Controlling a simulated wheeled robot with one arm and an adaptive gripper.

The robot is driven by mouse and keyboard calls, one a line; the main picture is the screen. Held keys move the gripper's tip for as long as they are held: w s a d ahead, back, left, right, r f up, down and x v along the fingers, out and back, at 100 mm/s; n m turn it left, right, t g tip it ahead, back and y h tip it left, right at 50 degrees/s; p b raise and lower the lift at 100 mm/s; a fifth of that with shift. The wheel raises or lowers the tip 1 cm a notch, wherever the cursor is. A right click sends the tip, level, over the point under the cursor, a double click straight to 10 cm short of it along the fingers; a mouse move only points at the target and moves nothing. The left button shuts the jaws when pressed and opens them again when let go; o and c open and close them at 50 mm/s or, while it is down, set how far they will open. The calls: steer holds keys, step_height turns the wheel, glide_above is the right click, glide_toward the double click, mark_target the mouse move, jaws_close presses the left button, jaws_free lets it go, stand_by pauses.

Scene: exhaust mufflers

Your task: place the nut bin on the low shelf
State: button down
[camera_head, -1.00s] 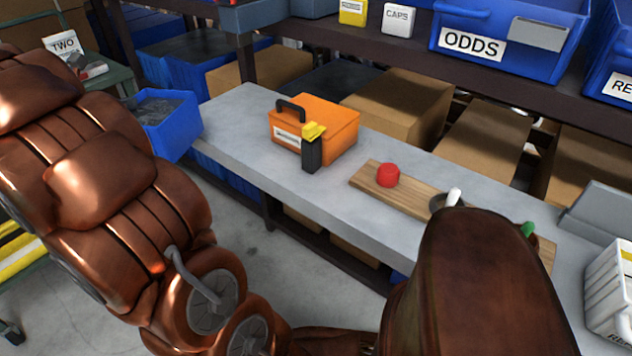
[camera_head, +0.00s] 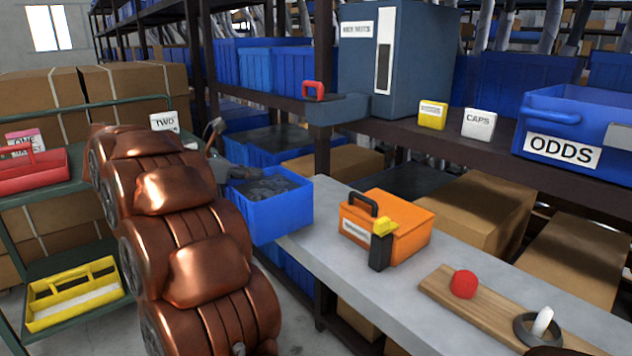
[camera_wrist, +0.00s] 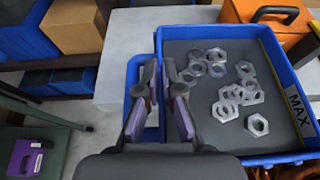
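The nut bin (camera_head: 275,217) is an open blue bin with grey metal nuts inside, at the near left end of the grey bench. In the wrist view the nut bin (camera_wrist: 237,159) fills the right half, with a yellow strip and MAX label on its right wall. My gripper (camera_wrist: 160,75) is shut on its left wall, one finger on each side. In the head view my gripper (camera_head: 232,176) is at the bin's left edge, partly hidden by my arm. The bin looks held up; I cannot tell if it touches the bench. Which surface is the low shelf is unclear.
The grey bench (camera_head: 330,262) carries an orange case (camera_head: 405,232), a black-and-yellow object (camera_head: 381,245) and a wooden board (camera_head: 447,290). A dark rack shelf (camera_head: 400,130) stands behind. A green cart (camera_head: 75,318) at left holds a yellow tray (camera_head: 75,295) on its lower tier.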

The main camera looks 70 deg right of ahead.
steer(key=shift+d+r+x, duration=0.15)
steer(key=shift+r+x, duration=0.25)
steer(key=shift+x, duration=2.1)
steer(key=shift+d+r+x, duration=0.15)
steer(key=shift+r+x, duration=0.25)
steer(key=shift+x, duration=2.1)
steer(key=shift+d+r+x, duration=0.2)
steer(key=shift+r+x, duration=0.2)
steer(key=shift+x, duration=2.1)
steer(key=shift+s+f+b, duration=0.15)
steer(key=shift+s+b, duration=0.05)
steer(key=shift+b, duration=0.3)
steer(key=c, duration=1.3)
jaws_free()
steer(key=p+v, duration=0.1)
steer(key=v, duration=1.1)
steer(key=shift+a, duration=0.15)
